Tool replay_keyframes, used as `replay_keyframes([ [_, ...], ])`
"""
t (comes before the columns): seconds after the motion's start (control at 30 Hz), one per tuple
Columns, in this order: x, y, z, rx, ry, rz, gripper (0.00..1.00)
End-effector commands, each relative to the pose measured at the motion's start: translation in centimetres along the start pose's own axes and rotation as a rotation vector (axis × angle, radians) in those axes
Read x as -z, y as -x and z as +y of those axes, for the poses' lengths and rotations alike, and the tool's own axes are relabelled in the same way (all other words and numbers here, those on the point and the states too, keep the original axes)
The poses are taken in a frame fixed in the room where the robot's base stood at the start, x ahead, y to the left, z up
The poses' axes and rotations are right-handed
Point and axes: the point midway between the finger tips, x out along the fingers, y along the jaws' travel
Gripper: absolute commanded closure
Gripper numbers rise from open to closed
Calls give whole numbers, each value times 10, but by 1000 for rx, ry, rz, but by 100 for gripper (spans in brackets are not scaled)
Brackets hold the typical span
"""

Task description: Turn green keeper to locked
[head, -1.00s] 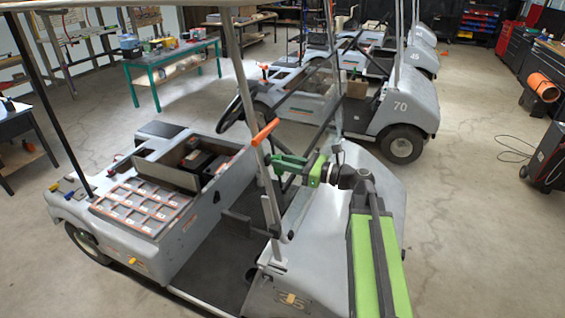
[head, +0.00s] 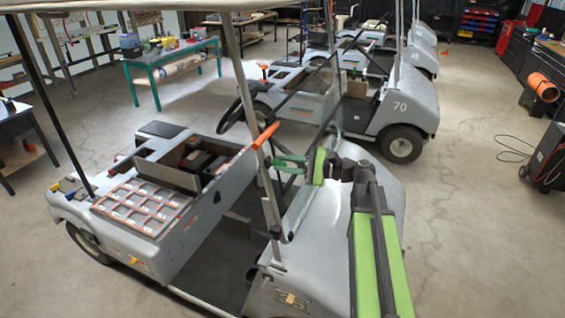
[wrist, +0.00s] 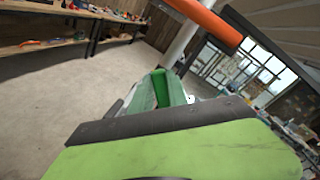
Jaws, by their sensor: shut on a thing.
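The green keeper (wrist: 161,88) shows in the wrist view as a narrow bright green piece just beyond my wrist, beside the pale post. My gripper (head: 279,163) is at the near cart's front roof post (head: 262,150) in the head view, reaching in from the right. It is shut on the keeper. The jaws and keeper are both greenish and overlap, so the keeper's exact turn angle cannot be told. An orange handle (head: 266,132) sits on the post just above my gripper; it also crosses the top of the wrist view (wrist: 208,20).
The near cart's roof edge (head: 150,5) spans the top left of the head view. A dark slanted strut (head: 334,100) rises close behind my wrist. Another grey cart (head: 405,100) stands behind. Open concrete floor (head: 470,210) lies to the right.

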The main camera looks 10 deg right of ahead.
Motion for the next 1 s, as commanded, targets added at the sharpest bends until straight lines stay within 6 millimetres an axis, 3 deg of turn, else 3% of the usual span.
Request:
replay_keyframes([
  [0.6, -2, 0, -7, -104, 544, 2, 100],
  [1.0, -1, 0, -6, -144, 747, 4, 100],
])
